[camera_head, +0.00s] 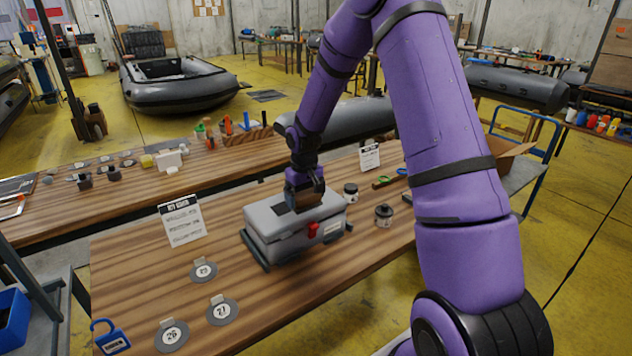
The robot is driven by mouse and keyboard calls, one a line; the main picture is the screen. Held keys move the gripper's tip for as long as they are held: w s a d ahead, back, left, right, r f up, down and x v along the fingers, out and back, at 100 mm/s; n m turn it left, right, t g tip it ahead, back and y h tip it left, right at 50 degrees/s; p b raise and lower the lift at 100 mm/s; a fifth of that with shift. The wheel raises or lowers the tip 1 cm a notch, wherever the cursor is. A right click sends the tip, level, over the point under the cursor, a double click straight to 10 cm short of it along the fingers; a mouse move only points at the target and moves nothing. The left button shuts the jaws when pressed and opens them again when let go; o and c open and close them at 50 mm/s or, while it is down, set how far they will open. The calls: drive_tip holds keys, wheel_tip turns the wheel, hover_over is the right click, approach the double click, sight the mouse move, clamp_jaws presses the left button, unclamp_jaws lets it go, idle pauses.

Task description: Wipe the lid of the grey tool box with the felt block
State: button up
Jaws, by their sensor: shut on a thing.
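The grey tool box (272,238) stands on the wooden table, with a red latch on its front and a label beside it. Its lid (266,213) faces up. My gripper (304,196) is over the right half of the lid, pointing down. A dark patch shows on the lid just left of the block.
Round numbered tags (221,310) and a blue padlock (110,338) lie at the front left. The table's front right is bare. A second table (130,198) is behind.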

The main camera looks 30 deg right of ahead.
drive_tip(key=shift+r, duration=2)
